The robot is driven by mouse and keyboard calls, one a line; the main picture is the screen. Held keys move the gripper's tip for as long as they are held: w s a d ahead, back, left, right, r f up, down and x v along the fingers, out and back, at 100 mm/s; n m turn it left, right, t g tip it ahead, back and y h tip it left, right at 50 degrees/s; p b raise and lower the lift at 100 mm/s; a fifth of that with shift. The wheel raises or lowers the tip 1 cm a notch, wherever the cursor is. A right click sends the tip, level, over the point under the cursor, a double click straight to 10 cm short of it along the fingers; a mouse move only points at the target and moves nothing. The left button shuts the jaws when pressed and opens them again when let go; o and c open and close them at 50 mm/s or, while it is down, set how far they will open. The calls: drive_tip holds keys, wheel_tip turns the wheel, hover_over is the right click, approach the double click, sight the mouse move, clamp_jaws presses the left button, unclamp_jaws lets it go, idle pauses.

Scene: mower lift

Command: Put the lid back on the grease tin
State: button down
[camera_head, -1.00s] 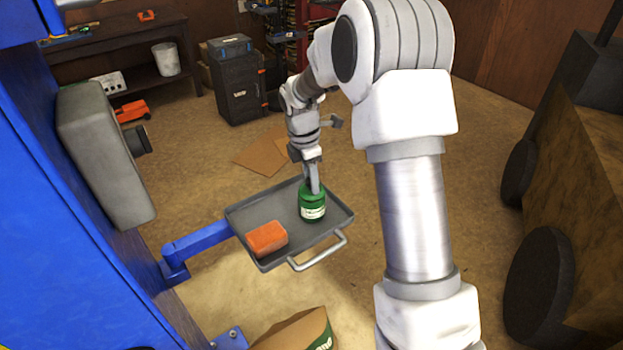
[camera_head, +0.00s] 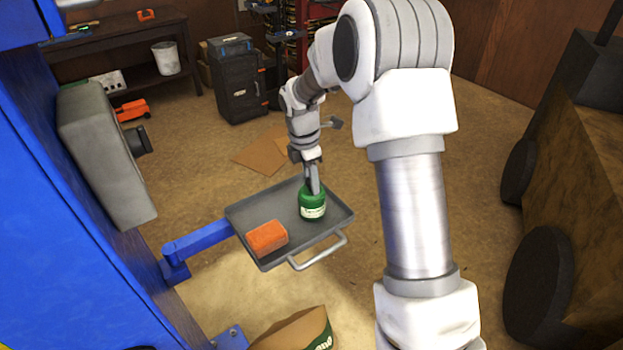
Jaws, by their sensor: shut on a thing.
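The green grease tin (camera_head: 313,211) with a pale label stands upright on the grey tray, right of the tray's middle. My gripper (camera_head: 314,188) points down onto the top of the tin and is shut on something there. The lid is green like the tin and cannot be told apart clearly. The fingers touch or nearly touch the tin's top and hide part of it. Whether the lid sits flat on the tin cannot be made out at this size.
The grey tray (camera_head: 285,257) has a raised rim and a front handle (camera_head: 318,252), and hangs on a blue arm (camera_head: 200,241). An orange block (camera_head: 267,238) lies on its left part. A blue post (camera_head: 60,220) stands left. A cardboard box (camera_head: 295,332) is below.

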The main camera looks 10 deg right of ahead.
unclamp_jaws()
idle(0.6)
drive_tip(key=shift+r, duration=0.15)
drive_tip(key=shift+r+p, duration=2.75)
drive_tip(key=shift+r, duration=0.6)
clamp_jaws()
drive_tip(key=shift+f, duration=0.15)
